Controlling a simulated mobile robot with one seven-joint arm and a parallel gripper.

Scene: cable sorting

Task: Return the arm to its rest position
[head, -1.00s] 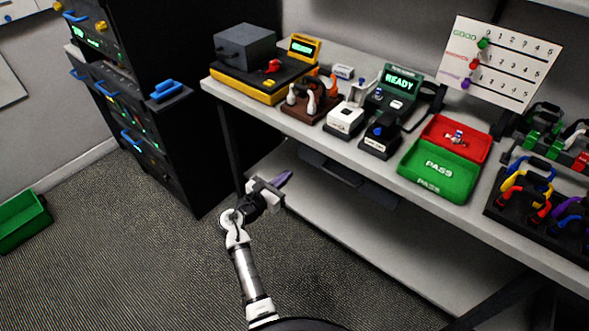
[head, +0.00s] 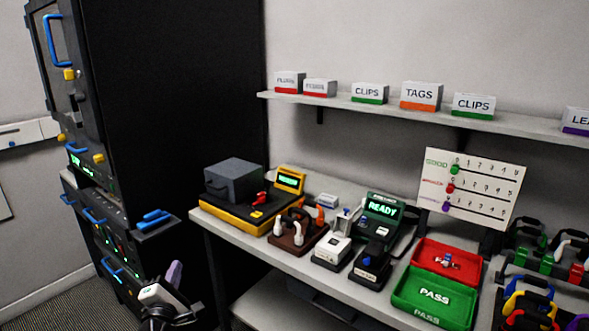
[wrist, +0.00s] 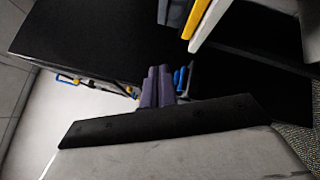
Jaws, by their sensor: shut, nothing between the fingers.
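My gripper (head: 174,274) is at the bottom left of the head view, in front of the workbench (head: 216,262) and beside the black cabinet. Its purple fingers point up. In the wrist view the two purple fingers (wrist: 157,88) lie side by side, closed, with nothing between them. The gripper is apart from the bench and touches nothing that I can see. Most of the arm is below the head view's edge.
A tall black cabinet (head: 180,100) with blue handles stands at left. The bench holds a yellow-based station (head: 235,218), a READY device (head: 384,209), a red tray (head: 470,270) and a green PASS tray (head: 405,290). A shelf (head: 520,127) with labelled boxes hangs above.

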